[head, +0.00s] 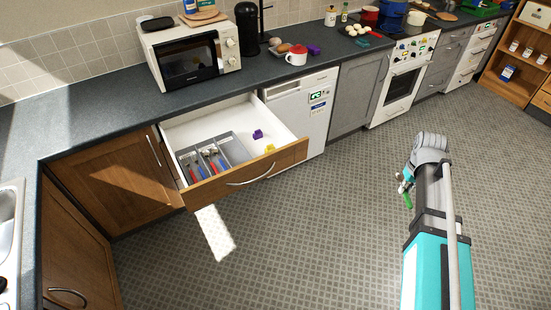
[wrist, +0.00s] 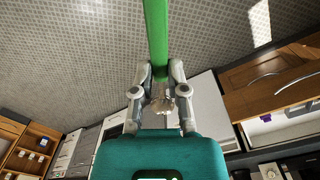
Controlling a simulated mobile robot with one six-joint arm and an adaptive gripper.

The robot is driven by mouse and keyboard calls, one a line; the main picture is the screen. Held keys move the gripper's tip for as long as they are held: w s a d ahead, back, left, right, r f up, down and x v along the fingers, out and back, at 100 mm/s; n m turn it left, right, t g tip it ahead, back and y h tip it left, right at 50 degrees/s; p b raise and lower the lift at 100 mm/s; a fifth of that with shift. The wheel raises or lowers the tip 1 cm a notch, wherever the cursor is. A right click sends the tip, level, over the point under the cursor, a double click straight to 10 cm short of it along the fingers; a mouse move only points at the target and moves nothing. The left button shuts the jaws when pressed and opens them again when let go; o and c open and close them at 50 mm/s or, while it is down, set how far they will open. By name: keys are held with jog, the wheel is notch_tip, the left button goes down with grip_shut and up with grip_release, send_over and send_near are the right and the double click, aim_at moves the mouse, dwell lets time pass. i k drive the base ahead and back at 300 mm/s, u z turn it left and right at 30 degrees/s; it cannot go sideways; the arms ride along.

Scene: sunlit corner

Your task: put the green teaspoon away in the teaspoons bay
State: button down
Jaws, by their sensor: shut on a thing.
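My gripper (head: 404,183) is shut on the green teaspoon (head: 408,201) and holds it above the floor, right of the open drawer. In the wrist view, the green handle (wrist: 156,35) runs up from between the fingertips (wrist: 160,73) and leaves the top of the picture. A grey cutlery tray (head: 235,150) sits in the left part of the open drawer (head: 270,115). Its left and middle bays hold cutlery with red and blue handles. Its right bay looks empty. I cannot read which bay is for teaspoons.
A purple block (head: 257,134) and a yellow block (head: 270,148) lie in the drawer right of the tray. The floor (head: 320,220) between arm and drawer is clear.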

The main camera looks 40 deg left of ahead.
aim_at(234, 155)
jog(key=u, duration=0.45)
jog(key=k, duration=1.05)
jog(key=u, duration=0.95)
jog(key=i, duration=1.7)
jog(key=z, duration=0.35)
